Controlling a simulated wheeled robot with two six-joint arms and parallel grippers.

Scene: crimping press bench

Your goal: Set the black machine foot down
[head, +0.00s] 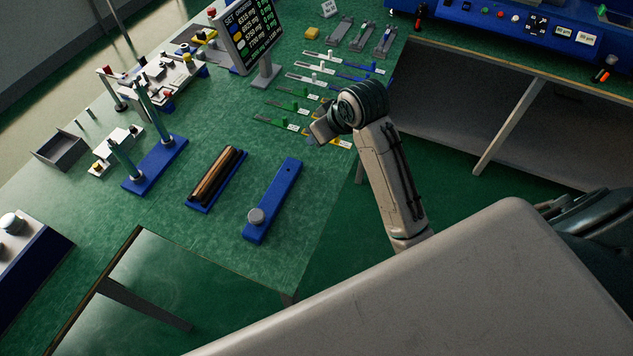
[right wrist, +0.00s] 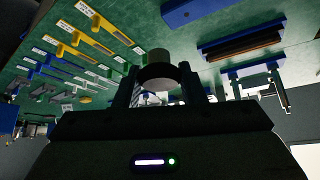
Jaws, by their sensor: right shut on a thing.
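My right gripper (right wrist: 160,85) is shut on the black machine foot (right wrist: 158,68). In the right wrist view the foot shows as a short dark cylinder between the two fingers, with a threaded stud below it in the picture. In the head view my right arm hangs over the right edge of the green bench (head: 215,110); the foot cannot be made out there. A blue strip (head: 278,190) on the bench holds a grey round foot (head: 256,216) at its near end. My left gripper is in neither view.
Near the blue strip lies a blue tray with brown and black bars (head: 215,178). A blue stand with two posts (head: 155,165), a grey bin (head: 61,150) and a monitor (head: 250,35) stand farther left and back. Several coloured gauges lie near my right arm. Bench surface around the strip is clear.

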